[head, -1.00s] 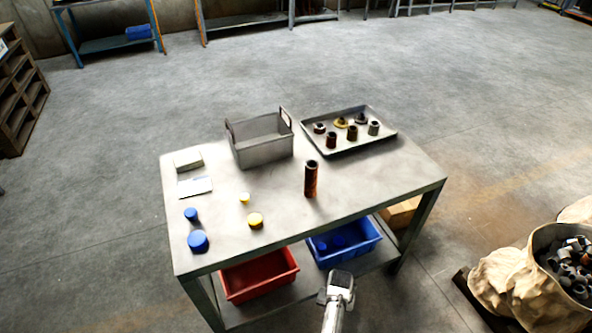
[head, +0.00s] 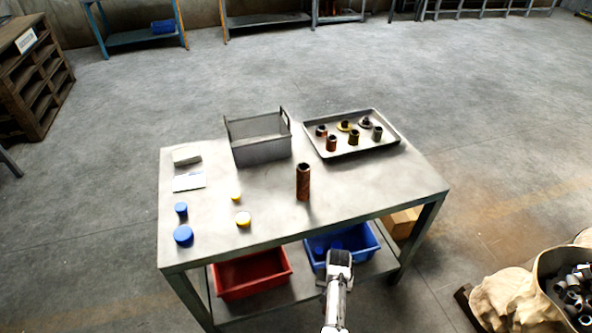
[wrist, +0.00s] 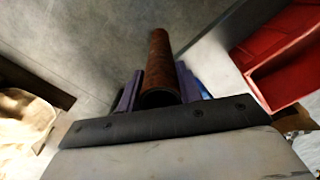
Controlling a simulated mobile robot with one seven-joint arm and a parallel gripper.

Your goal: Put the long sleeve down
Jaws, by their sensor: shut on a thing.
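My gripper (wrist: 158,86) is shut on a rusty brown tube, a long sleeve (wrist: 158,62), between its two purple fingers in the wrist view. The held sleeve's open end faces the camera and its far end points away. In the head view my gripper (head: 339,262) is just in front of the table's near edge, over the blue bin's area, and hides what it holds. Another brown long sleeve (head: 303,183) stands upright on the grey table (head: 265,215), apart from my gripper.
A grey metal bin (head: 262,150) and a tray (head: 345,152) of short sleeves and fittings stand at the table's back. Blue caps (head: 183,235) and yellow caps (head: 243,219) lie at left. Red (head: 250,275) and blue (head: 365,253) bins sit on the lower shelf. Bare tabletop lies around the standing sleeve.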

